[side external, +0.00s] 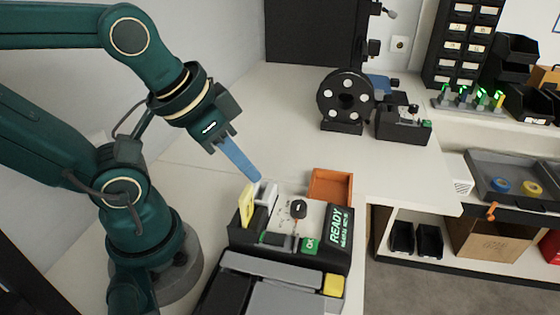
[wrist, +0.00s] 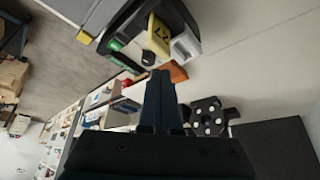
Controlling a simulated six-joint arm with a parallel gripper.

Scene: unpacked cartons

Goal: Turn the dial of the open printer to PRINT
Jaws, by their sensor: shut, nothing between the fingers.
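The printer (side external: 240,238) stands on the bench, a dark body with a light top face and a lit green READY screen (side external: 340,228). A black dial (side external: 298,208) stands up from its top; the setting it points to is too small to read. The printer shows upside down in the wrist view (wrist: 185,15), partly cut off, with a dark round part that may be the dial (wrist: 148,58). My gripper (side external: 256,177) has its blue fingers together, empty, above and behind the printer's left side, apart from the dial. The fingers also show in the wrist view (wrist: 160,74).
A yellow tag (side external: 246,205) and a white part stand upright at the printer's left, near my fingertips. An orange tray (side external: 331,186) sits behind the printer. A black reel (side external: 346,98) and a small black device (side external: 404,124) stand farther back. The bench between is clear.

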